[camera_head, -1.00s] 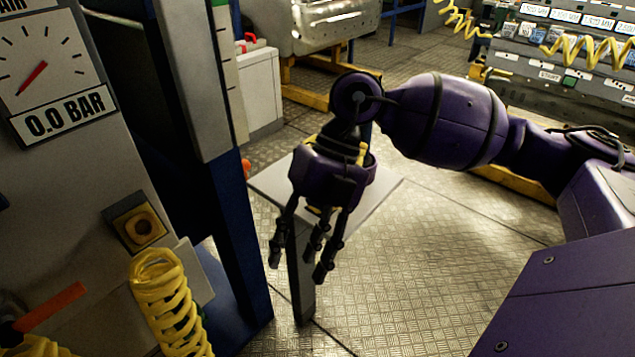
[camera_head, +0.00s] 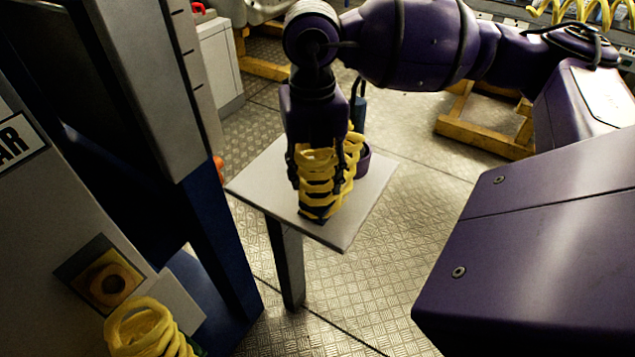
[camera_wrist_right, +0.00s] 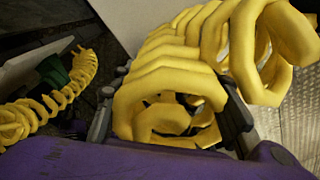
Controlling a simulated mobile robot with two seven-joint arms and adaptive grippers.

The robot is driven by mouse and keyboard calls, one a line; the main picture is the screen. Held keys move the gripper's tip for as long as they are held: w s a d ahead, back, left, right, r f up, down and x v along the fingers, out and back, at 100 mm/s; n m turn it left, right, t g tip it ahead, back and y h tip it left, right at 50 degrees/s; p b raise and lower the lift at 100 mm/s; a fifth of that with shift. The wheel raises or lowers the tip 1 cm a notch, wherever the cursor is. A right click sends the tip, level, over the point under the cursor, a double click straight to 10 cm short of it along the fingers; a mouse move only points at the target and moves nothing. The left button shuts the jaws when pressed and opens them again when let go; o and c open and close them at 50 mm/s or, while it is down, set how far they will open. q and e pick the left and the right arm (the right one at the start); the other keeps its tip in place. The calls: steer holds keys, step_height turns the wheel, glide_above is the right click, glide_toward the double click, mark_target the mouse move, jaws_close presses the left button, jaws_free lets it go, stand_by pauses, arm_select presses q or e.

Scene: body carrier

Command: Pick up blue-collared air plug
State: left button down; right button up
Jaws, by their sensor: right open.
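My right gripper (camera_head: 320,185) points down over a small grey table in the head view. Its open fingers are around a coiled yellow hose (camera_head: 318,165), which also fills the space between them in the right wrist view (camera_wrist_right: 165,95). A small blue cylinder (camera_head: 358,113) shows just behind the gripper; it may be the plug's blue collar, but I cannot tell. The plug itself is not clearly visible, as the coils and fingers cover that spot. My left gripper is not in view.
The grey table (camera_head: 265,190) stands on one leg on the metal floor (camera_head: 390,275). A blue-based post (camera_head: 215,230) stands close to its left. Another yellow coil (camera_head: 145,330) hangs by the grey panel at lower left. Open floor lies to the right.

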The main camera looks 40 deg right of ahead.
steer(key=shift+f, duration=0.85)
steer(key=shift+c, duration=0.3)
jaws_close()
steer(key=shift+w+r, duration=0.1)
steer(key=shift+r, duration=0.05)
